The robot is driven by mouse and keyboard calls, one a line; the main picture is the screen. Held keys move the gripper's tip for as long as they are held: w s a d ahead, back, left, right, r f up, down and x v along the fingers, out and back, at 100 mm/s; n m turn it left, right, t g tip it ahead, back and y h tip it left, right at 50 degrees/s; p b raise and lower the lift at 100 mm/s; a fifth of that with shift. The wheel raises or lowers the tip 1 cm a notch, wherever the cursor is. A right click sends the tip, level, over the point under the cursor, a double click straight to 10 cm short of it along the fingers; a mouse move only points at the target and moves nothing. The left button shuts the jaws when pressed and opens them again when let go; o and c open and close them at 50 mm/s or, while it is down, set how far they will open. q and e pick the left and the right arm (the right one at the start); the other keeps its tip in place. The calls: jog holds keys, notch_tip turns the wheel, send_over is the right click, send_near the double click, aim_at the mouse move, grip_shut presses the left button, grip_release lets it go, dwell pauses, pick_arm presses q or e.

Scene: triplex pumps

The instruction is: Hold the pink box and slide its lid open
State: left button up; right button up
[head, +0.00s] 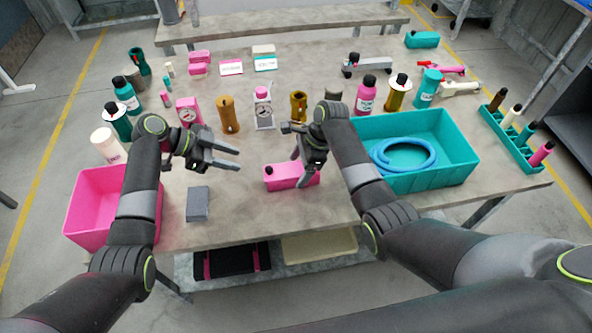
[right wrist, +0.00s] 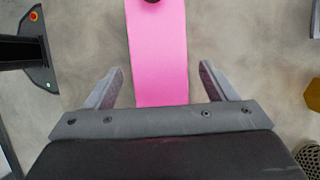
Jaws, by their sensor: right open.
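The pink box (head: 283,178) lies lengthwise near the front middle of the table, with a small dark knob at its left end. My right gripper (head: 303,176) is open above the box's right part and hides some of it. In the right wrist view the box (right wrist: 157,55) runs between the two spread fingers (right wrist: 160,72), with a gap on each side. The dark knob shows at the top edge there. My left gripper (head: 238,160) is open and empty, to the left of the box. I cannot make out a separate lid.
A teal bin (head: 455,168) with a blue coiled hose (head: 404,154) stands right of the box. A pink bin (head: 85,205) is at the left front. A small grey block (head: 198,204) lies near the front edge. Bottles and pump parts line the table behind.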

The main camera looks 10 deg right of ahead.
jog(key=shift+x, duration=1.25)
jog(key=shift+c, duration=0.2)
